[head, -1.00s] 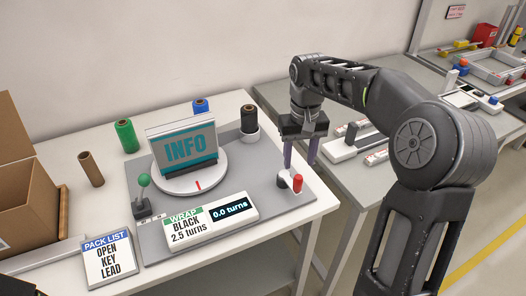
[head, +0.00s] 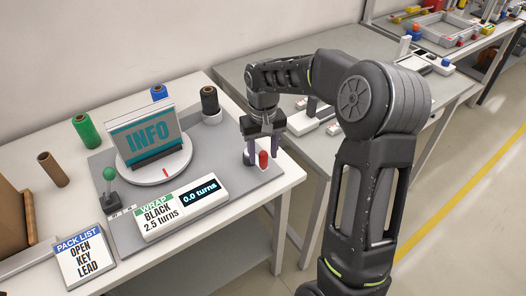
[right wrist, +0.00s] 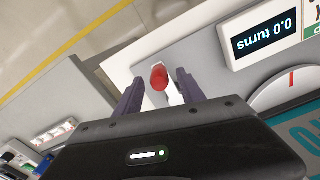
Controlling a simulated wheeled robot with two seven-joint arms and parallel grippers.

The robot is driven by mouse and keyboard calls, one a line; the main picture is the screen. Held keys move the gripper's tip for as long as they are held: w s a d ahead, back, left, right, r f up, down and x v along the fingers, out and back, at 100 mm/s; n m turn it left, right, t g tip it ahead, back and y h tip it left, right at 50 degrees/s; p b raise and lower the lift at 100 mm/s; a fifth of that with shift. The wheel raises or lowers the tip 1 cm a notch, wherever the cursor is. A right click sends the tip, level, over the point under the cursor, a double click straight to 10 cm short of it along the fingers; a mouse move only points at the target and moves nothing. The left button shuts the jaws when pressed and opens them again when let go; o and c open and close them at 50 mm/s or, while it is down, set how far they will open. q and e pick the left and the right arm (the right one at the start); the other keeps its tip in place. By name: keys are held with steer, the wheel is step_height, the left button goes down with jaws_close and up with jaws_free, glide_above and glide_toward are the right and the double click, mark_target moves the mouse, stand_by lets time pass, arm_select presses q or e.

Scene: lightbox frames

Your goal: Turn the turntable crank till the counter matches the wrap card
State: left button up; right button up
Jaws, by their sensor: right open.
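The crank has a red knob (head: 263,159) on a white arm at the right front of the grey base plate. My right gripper (head: 264,158) is open, its purple fingers reaching down on either side of the knob. In the right wrist view the red knob (right wrist: 159,77) shows between the open fingertips; I cannot tell whether they touch it. The turntable (head: 152,172) is a white disc with a red mark, carrying a framed INFO sign (head: 148,136). The wrap card (head: 158,213) reads BLACK, 2.5 turns. The counter (head: 198,192) beside it reads 0.0 turns. My left gripper is not in view.
A black roll (head: 210,101) stands in a white holder behind the crank. Green (head: 86,131), blue (head: 159,92) and brown (head: 53,169) rolls stand around the plate. A green-knobbed lever (head: 109,174) and a pack list card (head: 83,257) are at the left. A cardboard box (head: 12,222) stands farther left.

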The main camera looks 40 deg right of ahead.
steer(key=shift+f, duration=0.3)
jaws_close()
stand_by(0.4)
stand_by(0.9)
